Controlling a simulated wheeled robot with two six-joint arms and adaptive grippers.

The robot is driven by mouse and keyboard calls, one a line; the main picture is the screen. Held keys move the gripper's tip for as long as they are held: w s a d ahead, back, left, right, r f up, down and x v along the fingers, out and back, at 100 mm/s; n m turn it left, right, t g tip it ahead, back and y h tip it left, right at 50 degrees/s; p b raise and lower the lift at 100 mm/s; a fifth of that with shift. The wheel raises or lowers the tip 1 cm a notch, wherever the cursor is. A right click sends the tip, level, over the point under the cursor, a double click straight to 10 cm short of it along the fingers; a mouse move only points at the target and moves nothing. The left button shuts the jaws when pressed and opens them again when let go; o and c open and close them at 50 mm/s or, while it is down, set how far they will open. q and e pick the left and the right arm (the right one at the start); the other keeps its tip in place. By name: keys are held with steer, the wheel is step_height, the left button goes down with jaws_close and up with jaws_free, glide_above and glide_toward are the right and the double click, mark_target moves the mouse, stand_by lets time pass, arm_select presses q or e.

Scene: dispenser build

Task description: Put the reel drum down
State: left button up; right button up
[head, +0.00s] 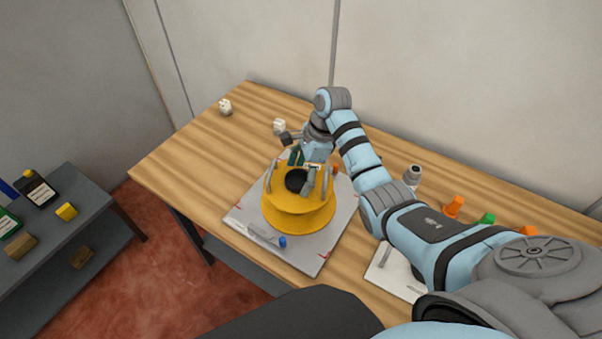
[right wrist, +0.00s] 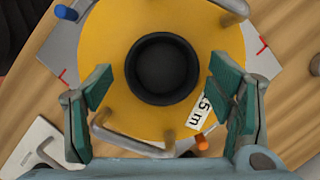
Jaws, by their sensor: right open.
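The yellow reel drum (head: 297,217) rests on a grey square plate (head: 328,240) on the wooden table. It appears upright, with its black hub opening facing up. My right gripper (head: 301,172) is just above the drum. In the right wrist view the drum (right wrist: 118,50) fills the middle, and the black hub (right wrist: 162,68) sits between the two green-padded fingers. The right gripper (right wrist: 160,85) is open, with gaps between the fingers and the hub. A white label reading "5 m" (right wrist: 200,110) lies partly beside the right finger. My left gripper is out of view.
A blue peg (head: 283,242) and a grey handle (head: 262,238) are at the plate's near side. Orange and green pieces (head: 487,218) stand to the right. A grey side table (head: 75,258) holds bottles and blocks.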

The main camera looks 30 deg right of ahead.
steer(key=p+v, duration=0.1)
steer(key=v, duration=0.6)
steer(key=shift+w, duration=0.1)
steer(key=p+v, duration=0.5)
steer(key=shift+d, duration=0.1)
steer(key=shift+f, duration=0.1)
